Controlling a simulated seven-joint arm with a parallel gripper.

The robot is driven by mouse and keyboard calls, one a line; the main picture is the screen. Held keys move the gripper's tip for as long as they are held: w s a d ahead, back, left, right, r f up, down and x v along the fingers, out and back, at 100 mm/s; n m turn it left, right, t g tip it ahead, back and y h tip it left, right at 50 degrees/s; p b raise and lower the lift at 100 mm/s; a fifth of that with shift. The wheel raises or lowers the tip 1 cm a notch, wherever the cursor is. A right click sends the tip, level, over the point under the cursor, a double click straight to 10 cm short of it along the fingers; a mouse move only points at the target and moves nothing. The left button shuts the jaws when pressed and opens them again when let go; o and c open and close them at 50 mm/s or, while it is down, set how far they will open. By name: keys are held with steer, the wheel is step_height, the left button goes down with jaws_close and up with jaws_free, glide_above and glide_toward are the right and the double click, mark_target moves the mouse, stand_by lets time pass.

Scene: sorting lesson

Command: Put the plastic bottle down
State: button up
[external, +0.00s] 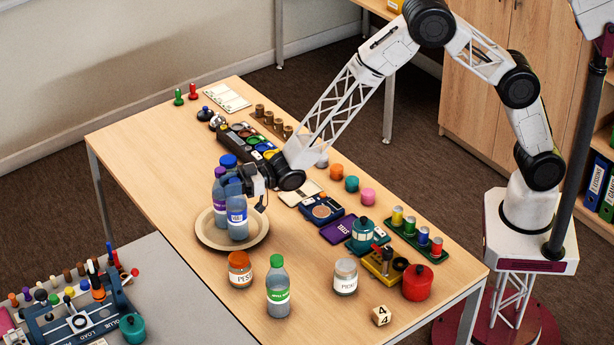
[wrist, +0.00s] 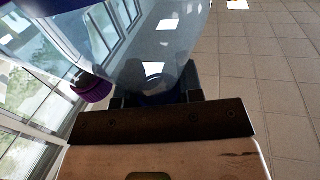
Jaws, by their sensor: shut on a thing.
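In the wrist view the held bottle (wrist: 150,45) fills the top, see-through, between the dark fingers of my gripper (wrist: 155,92). A purple cap (wrist: 92,86) shows to its left. The bottles overlap in the external view, so I cannot tell whether the held one touches the tray.
An orange-lidded jar (external: 240,270), a green-capped bottle (external: 278,290) and a grey-lidded jar (external: 345,277) stand in front of the tray. A row of sorting sets and coloured pots lines the table's right side. The table (external: 150,145) is bare left of the tray.

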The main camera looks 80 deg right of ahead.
steer(key=shift+f, duration=0.15)
steer(key=o, duration=1.1)
steer(key=shift+s, duration=0.1)
steer(key=v, duration=1.1)
steer(key=shift+s+d, duration=0.25)
steer(key=shift+s, duration=0.1)
steer(key=shift+r, duration=0.2)
